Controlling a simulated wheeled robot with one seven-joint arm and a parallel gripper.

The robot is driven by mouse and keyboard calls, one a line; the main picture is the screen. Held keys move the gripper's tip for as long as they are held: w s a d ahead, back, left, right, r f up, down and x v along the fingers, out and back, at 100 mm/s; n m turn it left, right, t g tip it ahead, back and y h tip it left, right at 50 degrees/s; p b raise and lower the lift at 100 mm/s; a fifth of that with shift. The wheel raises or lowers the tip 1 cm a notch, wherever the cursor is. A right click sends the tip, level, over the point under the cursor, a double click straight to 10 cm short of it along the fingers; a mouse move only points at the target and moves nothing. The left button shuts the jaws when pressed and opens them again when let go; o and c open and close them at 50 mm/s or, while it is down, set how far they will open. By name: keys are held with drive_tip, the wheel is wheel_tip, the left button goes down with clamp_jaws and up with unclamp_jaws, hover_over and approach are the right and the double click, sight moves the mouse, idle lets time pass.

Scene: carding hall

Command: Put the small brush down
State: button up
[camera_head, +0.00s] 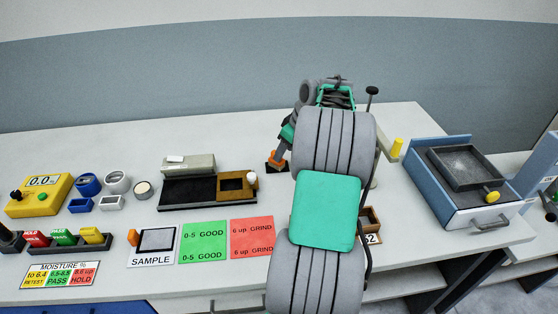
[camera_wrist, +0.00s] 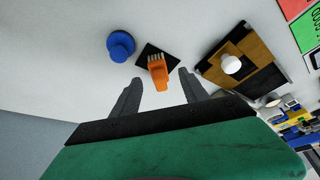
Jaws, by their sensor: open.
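The small brush (camera_wrist: 158,76) has an orange handle and pale bristles. In the wrist view it is at a small dark pad (camera_wrist: 145,54), just beyond and between the fingertips of my gripper (camera_wrist: 159,80). The jaws are open, with a gap visible on both sides of the handle. In the head view a bit of the orange brush (camera_head: 276,156) shows at the pad (camera_head: 277,168), below the end of my arm. My arm hides much of the bench there, and I cannot tell exactly how the bristles touch the pad.
A blue round knobbed object (camera_wrist: 121,47) stands close beside the pad. A brown block with a white knob (camera_head: 235,185) sits on the other side. Green (camera_head: 203,242) and red (camera_head: 252,238) cards lie in front. A blue-sided box (camera_head: 436,185) stands at right.

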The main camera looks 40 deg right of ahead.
drive_tip(key=v, duration=0.5)
drive_tip(key=w+a+r, duration=0.1)
drive_tip(key=a+r, duration=0.1)
drive_tip(key=a, duration=0.9)
drive_tip(key=w+a+r, duration=0.1)
drive_tip(key=a, duration=1)
drive_tip(key=s+a+f+m, duration=0.1)
drive_tip(key=s+a+f, duration=0.1)
drive_tip(key=s+a, duration=0.5)
drive_tip(key=s+a+f+m+g+h, duration=0.1)
drive_tip(key=s+a+f, duration=0.2)
drive_tip(key=s+a, duration=0.4)
drive_tip(key=shift+a, duration=0.5)
drive_tip(key=shift+o, duration=0.3)
